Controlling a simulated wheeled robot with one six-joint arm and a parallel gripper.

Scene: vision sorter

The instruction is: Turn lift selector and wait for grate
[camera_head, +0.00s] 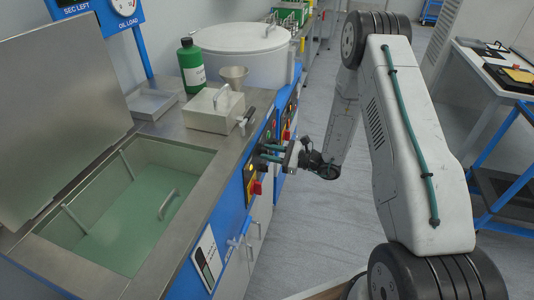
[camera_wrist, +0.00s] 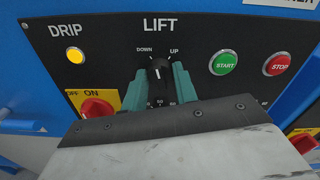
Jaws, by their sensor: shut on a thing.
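The lift selector (camera_wrist: 159,70) is a black knob with a white pointer line, set between the labels DOWN and UP on the dark panel (camera_wrist: 105,42). Its pointer stands about straight up, between the two labels. My gripper (camera_wrist: 160,82) has its green fingers on both sides of the knob, shut on it. In the head view my gripper (camera_head: 272,152) reaches the front panel of the blue machine from the right.
A lit yellow DRIP lamp (camera_wrist: 75,56), a green START button (camera_wrist: 223,62) and a red STOP button (camera_wrist: 278,64) flank the selector. A red ON/OFF switch (camera_wrist: 96,107) sits at lower left. The tank lid (camera_head: 60,110) stands open. The floor (camera_head: 310,220) beside the machine is clear.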

